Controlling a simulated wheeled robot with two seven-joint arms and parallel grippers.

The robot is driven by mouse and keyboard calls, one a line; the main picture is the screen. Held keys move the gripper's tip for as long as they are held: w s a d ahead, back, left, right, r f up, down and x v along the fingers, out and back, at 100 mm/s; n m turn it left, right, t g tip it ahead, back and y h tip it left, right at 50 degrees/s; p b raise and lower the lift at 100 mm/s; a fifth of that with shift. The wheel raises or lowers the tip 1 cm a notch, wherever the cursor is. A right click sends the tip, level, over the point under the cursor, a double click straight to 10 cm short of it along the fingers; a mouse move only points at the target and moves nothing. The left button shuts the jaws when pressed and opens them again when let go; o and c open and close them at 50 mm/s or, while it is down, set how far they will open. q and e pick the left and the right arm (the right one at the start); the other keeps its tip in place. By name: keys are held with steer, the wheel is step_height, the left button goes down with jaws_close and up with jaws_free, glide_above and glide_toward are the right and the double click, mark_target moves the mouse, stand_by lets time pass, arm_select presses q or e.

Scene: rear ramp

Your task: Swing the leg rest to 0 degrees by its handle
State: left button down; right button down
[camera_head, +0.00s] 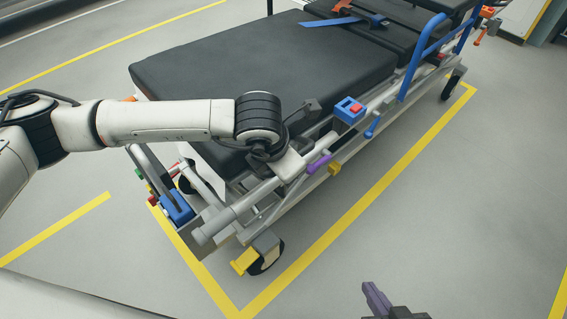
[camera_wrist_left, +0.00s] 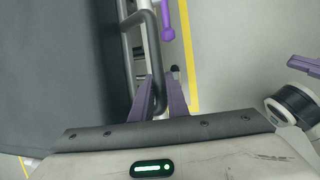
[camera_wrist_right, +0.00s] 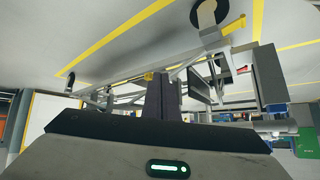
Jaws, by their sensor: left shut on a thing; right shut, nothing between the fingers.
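The leg rest (camera_head: 210,78) is the flat black padded section at the near end of the stretcher in the head view. My left arm reaches over its right edge. My left gripper (camera_wrist_left: 160,92) is shut on a grey bar (camera_wrist_left: 152,40) beside the pad, which looks like the leg rest's handle. In the head view my own wrist hides this grip. A purple lever (camera_head: 319,165) sits close by on the side frame; it also shows in the left wrist view (camera_wrist_left: 168,22). My right gripper (camera_head: 378,300) is shut and empty, away from the stretcher over the floor.
A blue box with a red button (camera_head: 349,109) and a blue side rail (camera_head: 414,62) are farther along the stretcher's side. A wheel (camera_head: 266,254) with a yellow pedal stands at the near corner. Yellow lines mark the grey floor, which is clear at the right.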

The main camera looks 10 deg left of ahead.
arm_select(q)
step_height(320, 180, down, 3)
steer(key=shift+r+t+b, duration=0.15)
steer(key=shift+t+b, duration=0.15)
steer(key=shift+b, duration=0.6)
steer(key=shift+r, duration=0.1)
steer(key=c, duration=1.7)
jaws_free()
steer(key=shift+c, duration=0.2)
steer(key=p+v, duration=0.1)
steer(key=v, duration=0.9)
steer(key=shift+a, duration=0.2)
steer(key=shift+r, duration=0.15)
